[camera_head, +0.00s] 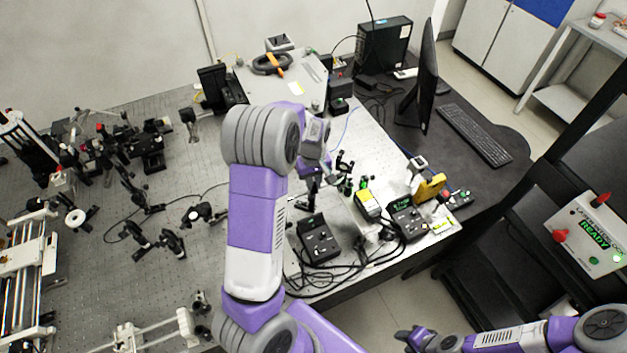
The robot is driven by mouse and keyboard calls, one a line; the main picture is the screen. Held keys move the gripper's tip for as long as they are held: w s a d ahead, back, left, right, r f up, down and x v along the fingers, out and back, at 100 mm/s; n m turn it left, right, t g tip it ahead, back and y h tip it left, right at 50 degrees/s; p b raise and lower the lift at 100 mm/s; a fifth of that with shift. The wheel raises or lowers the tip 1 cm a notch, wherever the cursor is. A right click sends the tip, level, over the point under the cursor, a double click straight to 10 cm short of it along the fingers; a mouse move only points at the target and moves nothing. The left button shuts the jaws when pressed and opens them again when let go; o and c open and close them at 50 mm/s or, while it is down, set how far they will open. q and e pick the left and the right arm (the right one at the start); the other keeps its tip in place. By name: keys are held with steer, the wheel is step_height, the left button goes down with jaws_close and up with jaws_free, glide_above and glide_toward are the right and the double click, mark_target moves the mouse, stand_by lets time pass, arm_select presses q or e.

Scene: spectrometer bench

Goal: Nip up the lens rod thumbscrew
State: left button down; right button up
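My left arm rises through the middle of the head view and bends down on its right side. Its dark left gripper (311,192) is small and points down among small optics mounts on the bench. Its fingers are too small to tell open from shut. Small posts and lens mounts (346,184) with green parts stand just right of it. The lens rod thumbscrew cannot be made out among them. My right gripper (404,336) is low at the bottom edge, in front of the bench and away from the optics; its finger state is unclear.
Black control boxes (319,239) (407,221), a yellow-topped meter (368,205) and loose cables crowd the bench's front right corner. A monitor (428,75) and keyboard (474,134) stand on the desk behind. More optics fill the left. A panel reading READY (590,238) is at right.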

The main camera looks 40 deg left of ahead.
arm_select(q)
steer(key=shift+m, duration=0.3)
steer(key=m+b, duration=0.1)
steer(key=m, duration=0.1)
steer(key=shift+m, duration=0.3)
steer(key=m+b, duration=0.1)
steer(key=m, duration=0.2)
steer(key=shift+a+m, duration=0.1)
steer(key=shift+m, duration=0.2)
steer(key=m+b, duration=0.1)
steer(key=m, duration=1.1)
steer(key=shift+m, duration=0.4)
steer(key=m, duration=0.6)
steer(key=shift+w+r+p, duration=0.1)
steer(key=shift+p, duration=0.25)
steer(key=shift+m, duration=0.3)
